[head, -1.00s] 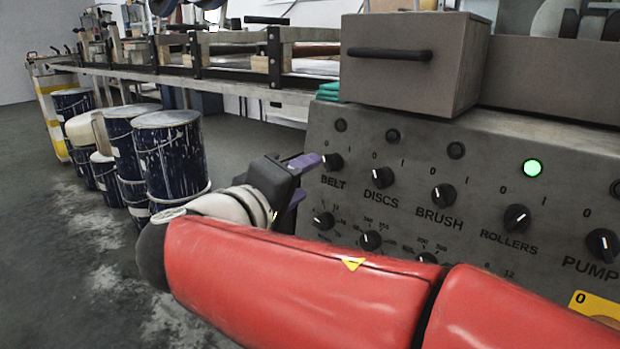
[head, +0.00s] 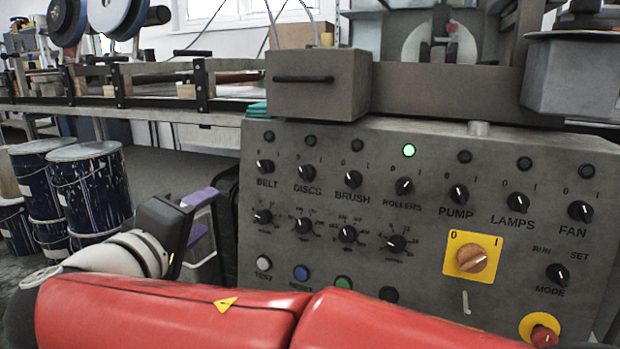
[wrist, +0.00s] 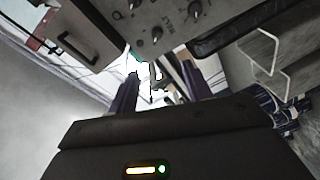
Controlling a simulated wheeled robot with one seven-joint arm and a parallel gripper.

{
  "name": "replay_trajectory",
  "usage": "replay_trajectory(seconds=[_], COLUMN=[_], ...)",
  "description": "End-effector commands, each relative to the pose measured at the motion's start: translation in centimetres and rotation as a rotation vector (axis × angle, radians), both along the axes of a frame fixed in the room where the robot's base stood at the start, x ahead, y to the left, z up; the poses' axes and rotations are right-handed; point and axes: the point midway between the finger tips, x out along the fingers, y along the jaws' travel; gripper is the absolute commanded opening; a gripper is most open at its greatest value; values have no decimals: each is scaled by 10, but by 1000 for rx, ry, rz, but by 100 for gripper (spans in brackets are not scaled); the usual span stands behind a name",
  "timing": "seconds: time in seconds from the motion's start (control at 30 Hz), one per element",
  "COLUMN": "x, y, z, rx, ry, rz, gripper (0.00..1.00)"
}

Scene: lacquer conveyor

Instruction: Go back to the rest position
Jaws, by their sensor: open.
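My gripper (head: 205,215) is at the left of the control panel (head: 330,180) in the head view, in front of its left edge. Its purple fingers are apart with nothing between them. They also show in the wrist view (wrist: 160,90), spread apart, with the panel's underside-up corner beyond them. The panel carries labelled knobs. The ROLLERS knob (head: 404,186) has a lit green lamp (head: 409,150) above it. The other lamps in that row are dark. I cannot tell whether the fingers touch the panel.
Several blue paint drums (head: 90,185) stand on the floor at the left. A grey box with a black handle (head: 318,84) sits on top of the panel's left end. A yellow-plated main switch (head: 472,258) and a red button (head: 542,333) are at the lower right.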

Motion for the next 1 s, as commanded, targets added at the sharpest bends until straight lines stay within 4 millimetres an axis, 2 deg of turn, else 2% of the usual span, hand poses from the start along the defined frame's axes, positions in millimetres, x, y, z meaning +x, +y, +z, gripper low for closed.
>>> replay_trajectory(seconds=[0.07, 0.37, 0.57, 0.67, 0.77, 0.83, 0.9, 1.0], x=[2, 11, 13, 9, -3, -20, -44, -80], y=[-5, -57, -114, -151, -196, -233, -268, -299], z=[1, -10, -24, -34, -47, -59, -74, -94], rx=[0, 5, 38, 78, 154, 248, 389, 625], ry=[7, 128, 260, 349, 459, 554, 649, 740], rz=[-9, -97, -188, -247, -317, -376, -431, -477], gripper=[49, 49, 49, 49, 49, 49, 49, 49])
